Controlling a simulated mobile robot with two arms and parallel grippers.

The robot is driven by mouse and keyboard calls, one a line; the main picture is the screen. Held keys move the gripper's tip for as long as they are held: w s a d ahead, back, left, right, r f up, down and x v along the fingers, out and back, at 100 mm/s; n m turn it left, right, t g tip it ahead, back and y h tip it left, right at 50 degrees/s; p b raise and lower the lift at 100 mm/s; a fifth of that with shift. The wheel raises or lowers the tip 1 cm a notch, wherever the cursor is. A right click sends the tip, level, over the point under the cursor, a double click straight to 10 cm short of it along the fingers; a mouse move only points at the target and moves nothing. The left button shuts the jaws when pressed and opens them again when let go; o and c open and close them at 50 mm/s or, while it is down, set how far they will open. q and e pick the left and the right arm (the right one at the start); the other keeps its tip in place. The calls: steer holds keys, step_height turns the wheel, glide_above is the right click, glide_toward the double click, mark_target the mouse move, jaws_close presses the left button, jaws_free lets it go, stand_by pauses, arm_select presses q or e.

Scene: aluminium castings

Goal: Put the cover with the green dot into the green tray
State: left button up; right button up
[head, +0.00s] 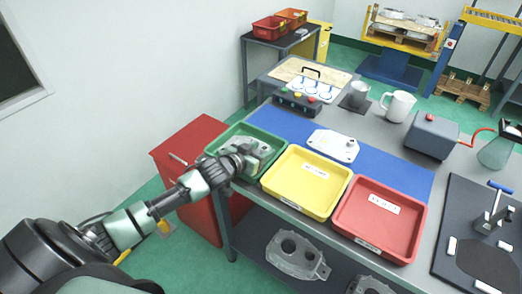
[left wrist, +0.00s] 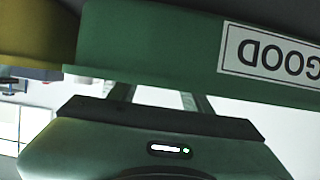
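The green tray (head: 228,134) is at the left end of the bench, with grey metal castings (head: 262,150) in it. My left gripper (head: 243,156) is at the tray, low beside the castings. In the left wrist view the tray's green wall (left wrist: 150,40) with an upside-down GOOD label fills the top and hides the fingertips. The two fingers stand well apart with nothing visible between them. A pale cover (head: 333,145) lies on the blue mat (head: 393,172); I cannot make out the colour of its dot. My right gripper is not in view.
A yellow tray (head: 307,205) and a red tray (head: 400,245) stand empty to the right of the green one. A button box (head: 297,103), a white jug (head: 398,105) and a grey box (head: 432,136) stand behind. Castings (head: 297,254) lie on the shelf below.

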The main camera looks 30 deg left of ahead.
arm_select(q)
steer(key=shift+r, duration=0.2)
steer(key=v, duration=1)
steer(key=shift+s, duration=0.4)
steer(key=shift+s+r, duration=0.35)
steer(key=shift+s, duration=0.2)
steer(key=shift+f, duration=0.1)
